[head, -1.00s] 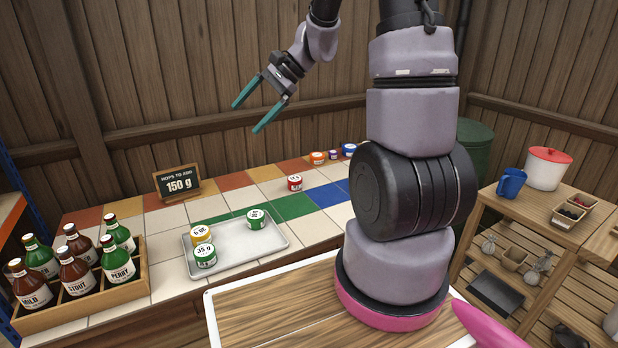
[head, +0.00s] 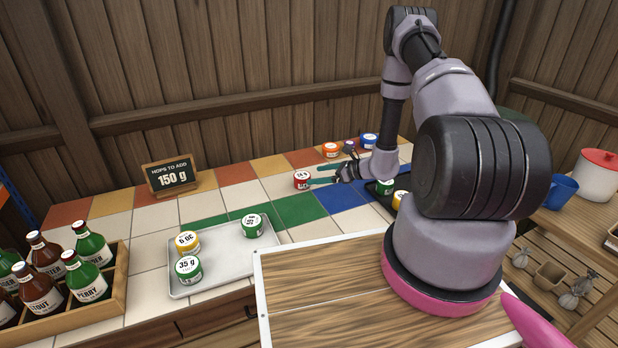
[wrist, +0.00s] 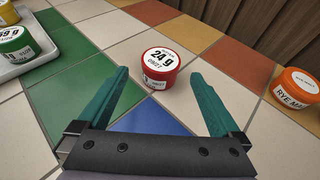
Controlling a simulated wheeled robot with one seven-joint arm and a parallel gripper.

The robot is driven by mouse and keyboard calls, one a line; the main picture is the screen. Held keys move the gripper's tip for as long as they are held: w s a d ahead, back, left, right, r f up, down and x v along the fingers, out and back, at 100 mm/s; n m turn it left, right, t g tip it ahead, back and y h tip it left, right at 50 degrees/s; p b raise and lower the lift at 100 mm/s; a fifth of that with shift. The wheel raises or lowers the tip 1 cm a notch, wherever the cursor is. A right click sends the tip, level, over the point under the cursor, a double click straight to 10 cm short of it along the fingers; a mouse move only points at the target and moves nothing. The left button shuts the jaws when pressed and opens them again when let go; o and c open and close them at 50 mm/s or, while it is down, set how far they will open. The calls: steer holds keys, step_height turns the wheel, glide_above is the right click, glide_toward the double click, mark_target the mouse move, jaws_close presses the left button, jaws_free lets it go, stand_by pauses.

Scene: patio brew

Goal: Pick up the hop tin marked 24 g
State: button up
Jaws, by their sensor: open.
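The red hop tin marked 24 g (wrist: 160,67) stands upright on the tiled counter, its white lid label facing up in the wrist view. In the head view the same red tin (head: 302,181) stands alone on the tiles right of the tray. My gripper (wrist: 160,92) is open and low over the counter, with its teal fingers pointing at the tin. The tin is just ahead of the fingertips, centred in the gap between them, and not held. In the head view my gripper (head: 318,175) reaches in from the right, beside the tin.
A metal tray (head: 226,262) with green and yellow tins is at left. An orange tin (wrist: 296,92), a small purple one and a blue tin (head: 368,141) stand farther back. A dark tray with tins is partly behind my arm. A bottle crate (head: 112,300) is at far left.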

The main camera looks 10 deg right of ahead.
mark_target(295, 177)
steer(key=x, duration=1)
steer(key=shift+w+a+f, duration=0.15)
steer(key=shift+w, duration=0.05)
steer(key=shift+c, duration=0.3)
steer(key=c, duration=1.2)
